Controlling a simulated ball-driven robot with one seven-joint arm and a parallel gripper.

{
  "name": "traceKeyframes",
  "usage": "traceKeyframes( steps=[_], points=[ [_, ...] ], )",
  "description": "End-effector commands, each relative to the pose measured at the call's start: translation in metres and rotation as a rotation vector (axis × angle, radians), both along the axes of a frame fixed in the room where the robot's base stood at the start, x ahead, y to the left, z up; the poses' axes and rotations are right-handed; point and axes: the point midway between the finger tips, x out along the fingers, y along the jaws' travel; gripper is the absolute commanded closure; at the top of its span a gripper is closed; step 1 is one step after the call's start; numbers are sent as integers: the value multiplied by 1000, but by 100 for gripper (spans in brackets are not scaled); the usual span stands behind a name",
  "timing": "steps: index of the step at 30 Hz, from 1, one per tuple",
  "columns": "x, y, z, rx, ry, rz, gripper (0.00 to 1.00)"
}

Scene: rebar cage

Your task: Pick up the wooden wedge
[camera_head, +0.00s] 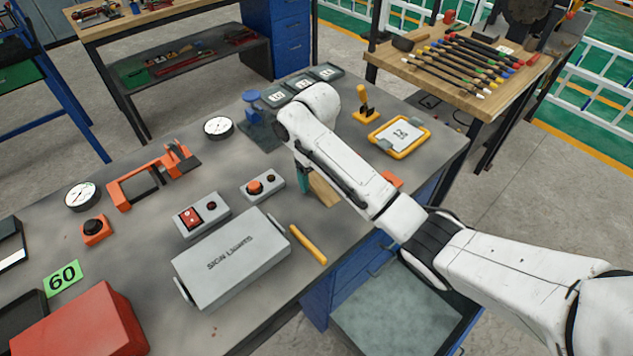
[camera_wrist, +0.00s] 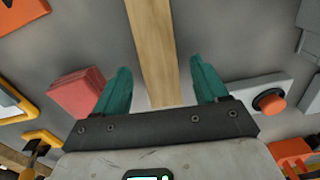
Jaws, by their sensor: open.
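The wooden wedge (camera_head: 323,190) lies on the grey workbench in the head view, partly hidden behind my arm. In the wrist view the wedge (camera_wrist: 155,50) is a long light-brown piece running from the top edge down between my fingers. My gripper (camera_wrist: 162,80) has two teal fingers, spread apart, one on each side of the wedge, with gaps to both. In the head view a teal finger of my gripper (camera_head: 301,178) shows beside the wedge. The wedge's near end is close to the gripper's dark palm bar; I cannot tell whether they touch.
A grey button box (camera_head: 262,186) with an orange button stands left of the wedge. A red block (camera_wrist: 78,92) lies on the other side. A yellow-handled tool (camera_head: 308,245), a grey case (camera_head: 230,257) and a yellow-framed tablet (camera_head: 399,137) lie nearby.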

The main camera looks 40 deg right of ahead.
Motion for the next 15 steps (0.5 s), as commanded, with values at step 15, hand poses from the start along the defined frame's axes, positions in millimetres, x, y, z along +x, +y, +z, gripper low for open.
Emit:
traceKeyframes(
  steps=[15],
  points=[
    [0,0,-6,0,-1,1,48]
  ],
)
